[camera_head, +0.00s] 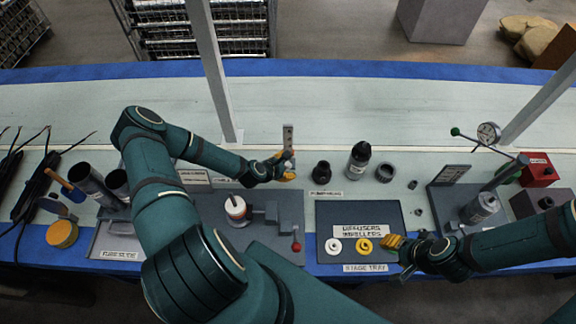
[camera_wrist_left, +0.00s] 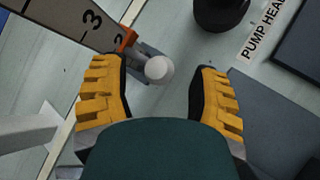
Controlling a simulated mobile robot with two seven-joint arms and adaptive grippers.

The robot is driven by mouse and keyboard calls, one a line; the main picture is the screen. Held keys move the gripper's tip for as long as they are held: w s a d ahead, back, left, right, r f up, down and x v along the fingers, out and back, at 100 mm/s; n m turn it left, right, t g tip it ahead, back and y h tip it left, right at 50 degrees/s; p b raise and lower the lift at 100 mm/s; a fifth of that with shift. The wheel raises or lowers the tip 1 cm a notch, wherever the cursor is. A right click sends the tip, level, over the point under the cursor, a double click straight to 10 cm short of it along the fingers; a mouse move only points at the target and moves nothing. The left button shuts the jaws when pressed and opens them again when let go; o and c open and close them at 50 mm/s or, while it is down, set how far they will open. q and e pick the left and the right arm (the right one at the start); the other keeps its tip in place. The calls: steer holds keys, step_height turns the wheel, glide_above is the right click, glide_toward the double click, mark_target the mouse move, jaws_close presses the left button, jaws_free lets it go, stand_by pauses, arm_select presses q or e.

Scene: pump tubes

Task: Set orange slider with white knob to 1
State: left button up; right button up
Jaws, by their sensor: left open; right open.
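The orange slider (camera_wrist_left: 127,39) sits on a grey plate (camera_wrist_left: 55,12) with black numbers. A 3 shows clearly, and a digit like a 2 is partly seen beside the slider. The slider's white knob (camera_wrist_left: 158,68) sticks out between the spread yellow fingers of my left gripper (camera_wrist_left: 159,76), with a gap on either side. In the head view the plate (camera_head: 288,134) stands upright behind the left gripper (camera_head: 286,167), which hides its lower part. My right gripper (camera_head: 399,254) is over the front right of the stage tray, apart from the slider.
Dark pump parts (camera_head: 359,160) stand right of the plate. A grey fixture (camera_head: 262,244) with a red-tipped lever lies in front. The stage tray (camera_head: 328,211) holds a white ring (camera_head: 333,246) and a yellow ring (camera_head: 364,246). The bench behind the plate is mostly clear, with a post (camera_head: 217,85) at left.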

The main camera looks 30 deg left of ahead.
arm_select(q)
steer(key=shift+x, duration=0.95)
steer(key=shift+r, duration=0.1)
jaws_close()
